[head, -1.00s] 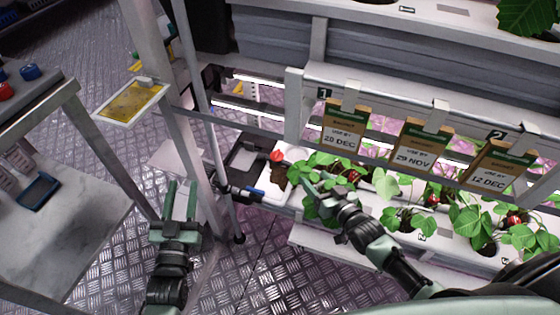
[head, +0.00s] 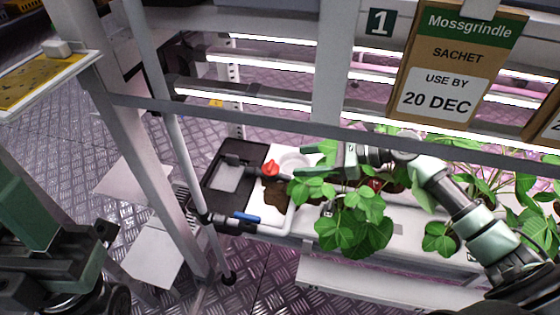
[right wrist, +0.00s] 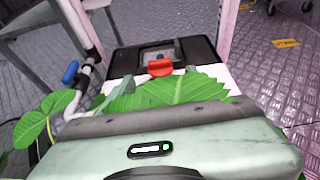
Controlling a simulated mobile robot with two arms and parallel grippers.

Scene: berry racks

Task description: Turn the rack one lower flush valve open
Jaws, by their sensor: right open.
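A red valve handle (head: 270,168) stands on the pipe fitting at the end of the lower planting channel, beside a black box. A blue valve handle (head: 245,217) lies along the dark pipe in front of it, lower in the head view. In the right wrist view the red handle (right wrist: 160,67) is ahead of centre and the blue handle (right wrist: 70,72) at left. My right gripper (head: 309,160) is open and empty, just right of the red handle and apart from it. A leaf (right wrist: 172,92) covers much of its fingers in the wrist view. My left gripper (head: 35,215) is partly in view at lower left.
Leafy berry plants (head: 355,222) crowd the channel beneath my right gripper. A rack rail (head: 270,124) and lit tubes run above. An upright post (head: 150,140) and thin pole stand left.

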